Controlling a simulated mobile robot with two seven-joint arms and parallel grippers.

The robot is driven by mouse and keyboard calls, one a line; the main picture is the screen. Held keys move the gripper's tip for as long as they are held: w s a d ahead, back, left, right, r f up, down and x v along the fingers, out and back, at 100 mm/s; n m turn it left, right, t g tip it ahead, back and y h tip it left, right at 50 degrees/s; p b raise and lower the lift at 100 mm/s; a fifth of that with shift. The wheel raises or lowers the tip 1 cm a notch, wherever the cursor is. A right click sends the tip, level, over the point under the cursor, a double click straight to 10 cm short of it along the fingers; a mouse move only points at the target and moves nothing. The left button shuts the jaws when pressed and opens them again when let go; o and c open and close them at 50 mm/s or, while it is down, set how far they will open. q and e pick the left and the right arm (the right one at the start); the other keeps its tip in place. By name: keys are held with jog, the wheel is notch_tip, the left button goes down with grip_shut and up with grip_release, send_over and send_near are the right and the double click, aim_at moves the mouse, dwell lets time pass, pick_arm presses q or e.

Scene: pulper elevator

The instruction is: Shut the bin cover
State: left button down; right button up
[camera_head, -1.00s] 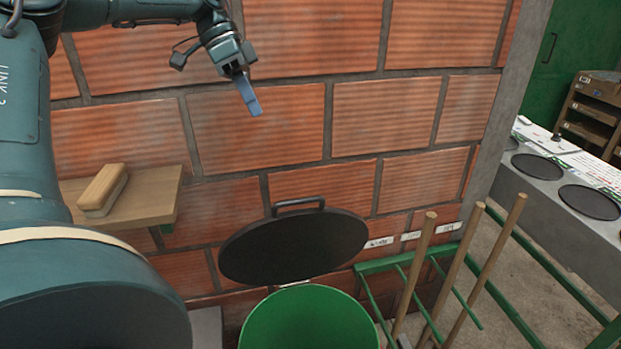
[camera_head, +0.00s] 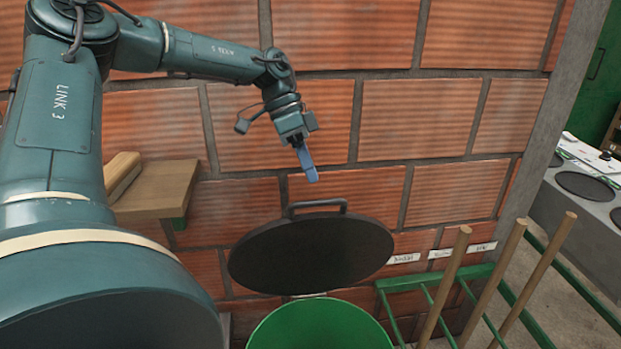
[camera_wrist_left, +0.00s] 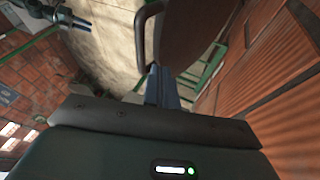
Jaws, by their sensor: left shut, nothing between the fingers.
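The bin cover (camera_head: 312,252) is a black round lid with a bar handle (camera_head: 317,207) on its upper edge. It stands tilted up against the brick wall, open, at the back of the green bin (camera_head: 322,325). My left gripper (camera_head: 312,176) is shut and empty, its blue fingers pointing down just above the handle, apart from it in the head view. In the left wrist view the blue fingers (camera_wrist_left: 162,88) show close to the dark handle (camera_wrist_left: 143,32) and the cover (camera_wrist_left: 190,35).
A wooden shelf (camera_head: 158,190) with a brush-like block (camera_head: 122,174) juts from the wall at left. A green rack (camera_head: 440,280) with wooden poles stands right of the bin. A grey counter with black discs (camera_head: 585,186) is at far right.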

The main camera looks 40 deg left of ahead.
pick_arm(q)
jog(key=shift+s+d+f, duration=0.3)
jog(key=shift+s+d, duration=0.3)
jog(key=shift+d, duration=0.1)
jog(key=shift+s+d+f, duration=0.15)
jog(key=shift+d+f, duration=0.1)
jog(key=shift+f, duration=0.05)
